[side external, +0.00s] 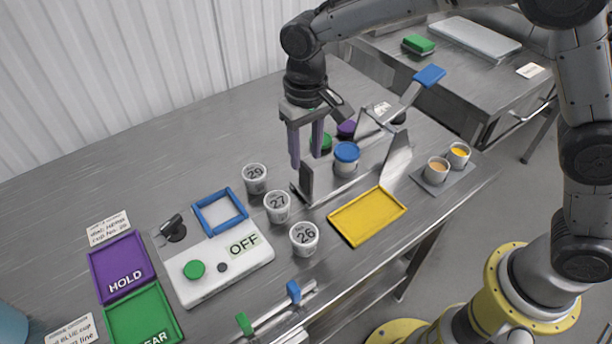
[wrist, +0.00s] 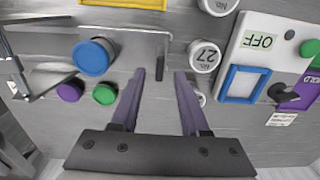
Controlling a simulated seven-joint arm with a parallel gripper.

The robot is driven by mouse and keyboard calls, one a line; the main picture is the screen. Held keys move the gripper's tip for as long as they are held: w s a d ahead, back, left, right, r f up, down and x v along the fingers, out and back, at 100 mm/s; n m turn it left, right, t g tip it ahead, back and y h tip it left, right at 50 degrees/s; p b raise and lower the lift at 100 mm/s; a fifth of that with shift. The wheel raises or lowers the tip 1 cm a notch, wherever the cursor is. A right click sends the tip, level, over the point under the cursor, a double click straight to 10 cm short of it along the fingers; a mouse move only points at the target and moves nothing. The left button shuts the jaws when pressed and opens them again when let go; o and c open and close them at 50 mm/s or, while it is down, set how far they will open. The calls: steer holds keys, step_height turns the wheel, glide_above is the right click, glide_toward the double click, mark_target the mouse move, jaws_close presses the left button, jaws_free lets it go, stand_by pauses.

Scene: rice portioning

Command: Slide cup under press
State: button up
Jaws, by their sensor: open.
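The metal press (side external: 398,152) has a lever with a blue handle (side external: 429,76) and upright plates at its ends. A white cup with a blue lid (side external: 346,152) stands upright on the press base, between the plates; its lid also shows left of my fingers in the wrist view (wrist: 92,57). I cannot tell whether it is under the pressing part. My gripper (side external: 306,160) points down, open and empty, behind and left of the blue-lidded cup. In the wrist view the fingers (wrist: 161,75) are apart, with one upright plate (wrist: 163,55) of the press just beyond their tips.
Cups numbered 29 (side external: 255,178), 27 (side external: 277,206) and 26 (side external: 304,238) stand left of the press. Green (wrist: 104,94) and purple (wrist: 69,92) lids lie behind it. A yellow tray (side external: 368,216) is in front, and a scale (side external: 219,272) marked OFF is at left.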

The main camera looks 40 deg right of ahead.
mark_target(306, 177)
step_height(306, 177, down, 8)
steer(key=shift+r, duration=0.25)
jaws_close()
stand_by(1.5)
